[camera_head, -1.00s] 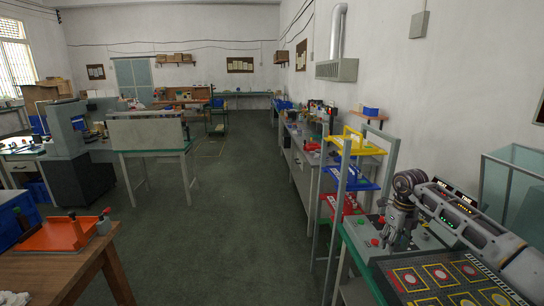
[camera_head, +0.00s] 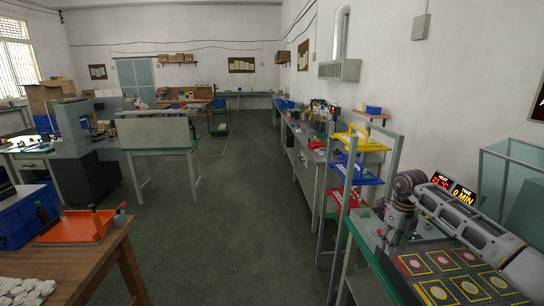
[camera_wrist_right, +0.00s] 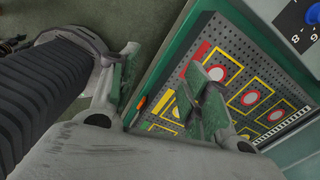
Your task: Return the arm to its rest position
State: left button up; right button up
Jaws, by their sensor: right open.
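My right arm comes in from the lower right in the head view. It bends at a joint above the green-edged bench (camera_head: 372,262), and its forearm hangs down there. My right gripper (camera_head: 388,246) is at the lower end, small and partly unclear in this view. In the right wrist view the gripper (camera_wrist_right: 165,85) is open, with its two fingers apart and nothing between them. Below and beyond it is a dark perforated panel (camera_wrist_right: 225,48) with red and yellow outlined spots. My left gripper is not in view.
The panel (camera_head: 408,285) lies on the bench beneath my arm, with a heat and time display (camera_head: 454,189) behind. A grey rack with coloured trays (camera_head: 359,168) stands left of the arm. A wooden table (camera_head: 100,262) with an orange tray (camera_head: 72,230) is at left. The floor between is clear.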

jog(key=w+a+f+m+t+y, duration=0.25)
jog(key=a+f+m+y, duration=0.25)
jog(key=a+f+y, duration=1)
jog(key=s+a+f+m+t+h, duration=0.1)
jog(key=a+f+m+t+h, duration=0.2)
jog(key=f+m, duration=0.5)
jog(key=s+f+m+t+h, duration=0.2)
jog(key=f+m+t, duration=0.3)
jog(key=f, duration=0.5)
jog(key=s+d+f+m+g+h, duration=0.1)
jog(key=s+d+f+m+h, duration=0.25)
jog(key=s+f, duration=0.4)
jog(key=s+d+f+m+h, duration=0.2)
jog(key=s+f+m, duration=0.3)
jog(key=s+f, duration=0.3)
jog(key=s+d+f+m+g+h, duration=0.1)
jog(key=s+d+f+m+h, duration=0.2)
jog(key=s+f, duration=0.45)
jog(key=s+f+m+g, duration=0.2)
jog(key=s+f, duration=0.2)
jog(key=s, duration=0.7)
jog(key=s+a+f+m+g+h, duration=0.1)
jog(key=s+f+m+g, duration=0.2)
jog(key=s, duration=0.8)
jog(key=s+f+m+g, duration=0.2)
jog(key=s+f, duration=0.4)
jog(key=s, duration=0.5)
jog(key=shift+s+a+f+m+h, duration=0.2)
jog(key=shift+a+f+m+h, duration=0.05)
jog(key=shift+a+m+h, duration=0.15)
